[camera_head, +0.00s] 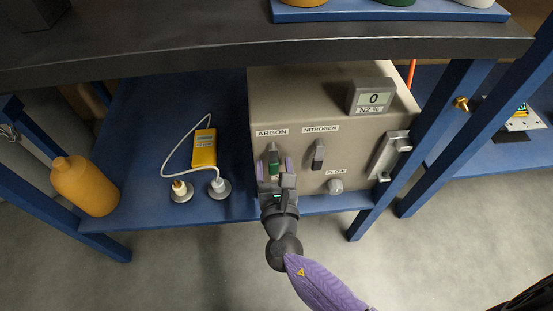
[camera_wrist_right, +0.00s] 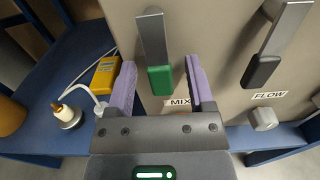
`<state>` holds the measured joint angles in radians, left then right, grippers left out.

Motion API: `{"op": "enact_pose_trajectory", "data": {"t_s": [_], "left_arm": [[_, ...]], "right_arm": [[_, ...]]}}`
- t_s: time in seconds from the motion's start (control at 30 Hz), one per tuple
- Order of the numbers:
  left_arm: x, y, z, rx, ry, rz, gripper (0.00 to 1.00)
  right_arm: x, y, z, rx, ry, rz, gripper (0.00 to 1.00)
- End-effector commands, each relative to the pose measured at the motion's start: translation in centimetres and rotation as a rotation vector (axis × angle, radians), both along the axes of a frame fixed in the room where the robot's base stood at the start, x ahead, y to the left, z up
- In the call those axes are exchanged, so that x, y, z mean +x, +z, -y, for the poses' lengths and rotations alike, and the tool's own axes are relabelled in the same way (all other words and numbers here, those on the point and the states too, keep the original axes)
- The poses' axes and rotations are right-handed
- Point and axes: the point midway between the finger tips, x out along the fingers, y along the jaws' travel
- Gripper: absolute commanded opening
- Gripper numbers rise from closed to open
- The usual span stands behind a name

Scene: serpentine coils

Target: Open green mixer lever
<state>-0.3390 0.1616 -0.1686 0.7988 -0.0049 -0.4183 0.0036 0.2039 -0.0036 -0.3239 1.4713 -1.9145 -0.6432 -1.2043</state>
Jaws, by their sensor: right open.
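The mixer lever with the green grip (camera_head: 273,168) is on the front of the beige gas box (camera_head: 350,155), under the ARGON label. It hangs down, grey arm above and green grip below. In the right wrist view the green grip (camera_wrist_right: 160,80) is in front of a MIX label, which is partly hidden. My right gripper (camera_head: 275,166) is open, its purple fingers on either side of the green grip. In the right wrist view my right gripper (camera_wrist_right: 161,64) shows gaps between both fingers and the grip. My left gripper is not in view.
A black-tipped lever (camera_head: 318,155) under NITROGEN and a FLOW knob (camera_head: 335,186) are to the right. A display (camera_head: 371,96) reading 0 is on the box. A yellow device (camera_head: 204,147), cable and orange bottle (camera_head: 84,186) are to the left. The tabletop (camera_head: 190,48) overhangs the box.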

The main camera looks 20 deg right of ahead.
Motion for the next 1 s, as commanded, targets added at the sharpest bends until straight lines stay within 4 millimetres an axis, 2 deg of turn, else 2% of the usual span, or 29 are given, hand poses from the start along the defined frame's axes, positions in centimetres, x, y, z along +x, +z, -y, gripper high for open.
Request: {"op": "enact_pose_trajectory", "data": {"t_s": [0.1, 0.4, 0.43, 1.0], "left_arm": [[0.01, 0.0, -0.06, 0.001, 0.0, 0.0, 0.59], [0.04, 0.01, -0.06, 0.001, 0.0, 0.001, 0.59], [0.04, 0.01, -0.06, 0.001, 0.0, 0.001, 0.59], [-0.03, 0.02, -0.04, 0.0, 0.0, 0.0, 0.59]], "right_arm": [[0.0, -0.01, 0.01, 0.0, 0.0, 0.0, 0.68], [0.0, -0.01, 0.02, 0.001, 0.0, 0.0, 0.04], [0.0, -0.01, 0.02, 0.001, 0.0, 0.0, 0.0], [0.0, -0.02, 0.02, 0.001, 0.0, -0.001, 0.0]]}}
